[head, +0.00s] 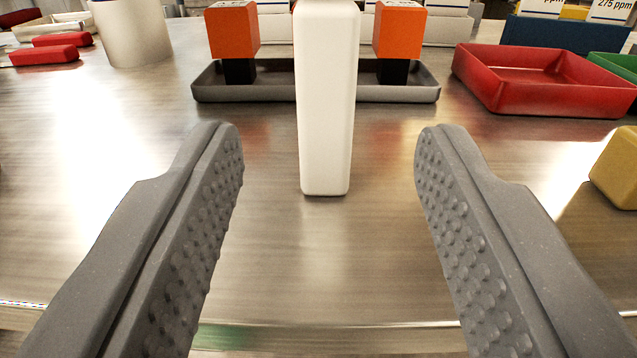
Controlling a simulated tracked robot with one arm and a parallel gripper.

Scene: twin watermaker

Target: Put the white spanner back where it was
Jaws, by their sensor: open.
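A tall white block-like bar (326,110) stands upright on the metal table in the middle of the head view; its top is cut off by the frame edge. It may be the white spanner, but its shape shows only as a plain bar. My gripper (329,150) is open, with its two grey studded fingers to the left and right of the bar and nearer to the camera. Neither finger touches the bar.
Behind the bar is a grey tray (270,92) with two orange-topped black items (234,35). A red tray (540,95) and a yellow block (615,165) are at right. A white cylinder (132,30) and red blocks (45,54) are at back left. The front table is clear.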

